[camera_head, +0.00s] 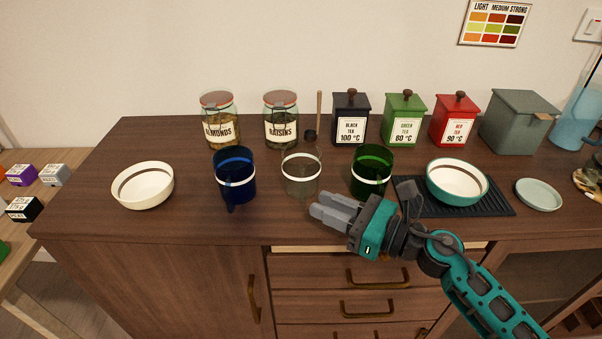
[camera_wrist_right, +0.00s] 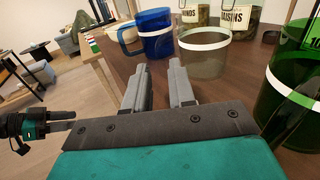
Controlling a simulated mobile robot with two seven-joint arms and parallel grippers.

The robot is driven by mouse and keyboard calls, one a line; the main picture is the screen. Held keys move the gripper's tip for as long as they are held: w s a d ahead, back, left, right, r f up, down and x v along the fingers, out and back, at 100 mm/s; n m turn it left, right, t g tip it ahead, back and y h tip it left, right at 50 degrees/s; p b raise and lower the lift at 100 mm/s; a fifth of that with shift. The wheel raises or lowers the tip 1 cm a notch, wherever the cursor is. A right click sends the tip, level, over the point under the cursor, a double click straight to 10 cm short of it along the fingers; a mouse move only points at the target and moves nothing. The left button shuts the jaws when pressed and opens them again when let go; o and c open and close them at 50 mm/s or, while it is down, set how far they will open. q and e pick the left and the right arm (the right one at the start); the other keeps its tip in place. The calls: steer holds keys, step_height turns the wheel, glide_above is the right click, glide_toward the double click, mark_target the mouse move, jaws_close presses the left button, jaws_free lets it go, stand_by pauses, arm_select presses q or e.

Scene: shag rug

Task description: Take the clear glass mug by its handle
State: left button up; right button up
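The clear glass mug (camera_head: 301,182) with a white band stands upright on the brown counter, between a blue mug (camera_head: 234,187) and a green mug (camera_head: 371,160). It also shows in the right wrist view (camera_wrist_right: 203,62), beyond the fingers. I cannot make out its handle clearly in either view. My right gripper (camera_head: 325,212) is open and empty, in front of the clear mug and apart from it; its spread fingers show in the wrist view (camera_wrist_right: 160,68). My left gripper (camera_wrist_right: 68,121) shows small at the left of the wrist view, its opening unclear.
A white bowl (camera_head: 143,188) stands left; a teal bowl (camera_head: 457,183) sits on a dark mat (camera_head: 496,206) at right. Jars (camera_head: 282,125) and tea tins (camera_head: 404,120) line the back. The counter's front strip is clear left of my right gripper.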

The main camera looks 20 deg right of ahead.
mark_target(302, 179)
steer(key=x, duration=0.3)
steer(key=p+x, duration=0.1)
steer(key=x, duration=0.3)
steer(key=shift+w+f, duration=0.1)
steer(key=shift+f, duration=0.15)
steer(key=shift+c, duration=0.3)
jaws_close()
